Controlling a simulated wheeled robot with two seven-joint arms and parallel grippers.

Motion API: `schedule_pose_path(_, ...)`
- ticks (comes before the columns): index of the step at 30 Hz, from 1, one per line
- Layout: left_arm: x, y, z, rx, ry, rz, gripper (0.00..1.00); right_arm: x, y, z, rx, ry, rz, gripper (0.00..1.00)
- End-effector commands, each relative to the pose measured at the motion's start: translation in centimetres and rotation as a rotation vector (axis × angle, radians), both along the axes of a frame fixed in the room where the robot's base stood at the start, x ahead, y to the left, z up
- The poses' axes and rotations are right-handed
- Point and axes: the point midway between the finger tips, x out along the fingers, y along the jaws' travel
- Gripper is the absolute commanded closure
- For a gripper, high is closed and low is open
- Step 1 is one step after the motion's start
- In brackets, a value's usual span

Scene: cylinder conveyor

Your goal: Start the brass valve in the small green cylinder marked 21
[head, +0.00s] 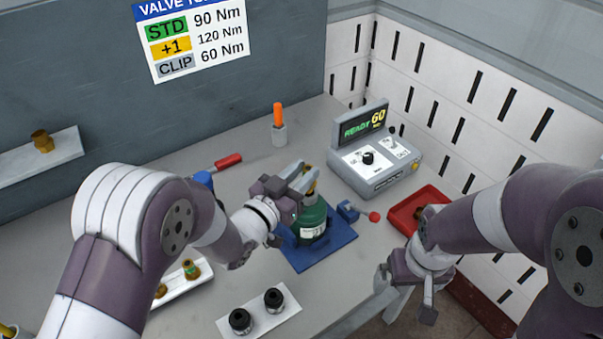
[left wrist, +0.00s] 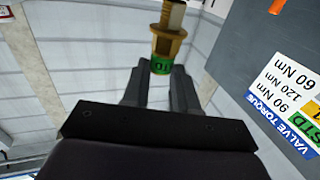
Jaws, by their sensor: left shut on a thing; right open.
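The small green cylinder (head: 313,222) stands upright on a blue base plate (head: 330,252). Its white label is too small to read. My left gripper (head: 302,181) is over the top of the cylinder, shut on a brass valve (head: 313,175). In the left wrist view the valve (left wrist: 168,42) shows a green band between the fingertips (left wrist: 160,72). I cannot tell whether the valve touches the cylinder's neck; the fingers hide part of it. My right gripper (head: 406,294) is open and empty at the right, near the table's front edge.
A console (head: 375,165) reading "READY 60" stands behind right, with a red tray (head: 402,215) nearby. A blue clamp with a red knob (head: 374,217) sits beside the cylinder.

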Motion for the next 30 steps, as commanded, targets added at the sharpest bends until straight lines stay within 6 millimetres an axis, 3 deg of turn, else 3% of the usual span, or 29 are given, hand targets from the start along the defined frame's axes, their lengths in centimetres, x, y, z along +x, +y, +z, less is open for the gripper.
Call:
schedule_pose_path(20,0.0,0.0,-1.8,-0.001,-0.001,0.0,1.0,0.0,0.0,-1.8,0.0,0.0,0.0,0.0)
schedule_pose_path(21,0.0,0.0,-1.6,-0.001,-0.001,0.0,0.59,0.0,0.0,-1.6,0.0,0.0,0.0,0.0)
schedule_pose_path(23,0.0,0.0,-1.6,-0.001,-0.001,0.0,0.42,0.0,0.0,-1.6,0.0,0.0,0.0,0.0)
schedule_pose_path(30,0.0,0.0,-1.7,0.001,0.001,0.0,0.42,0.0,0.0,-1.6,0.0,0.0,0.0,0.0)
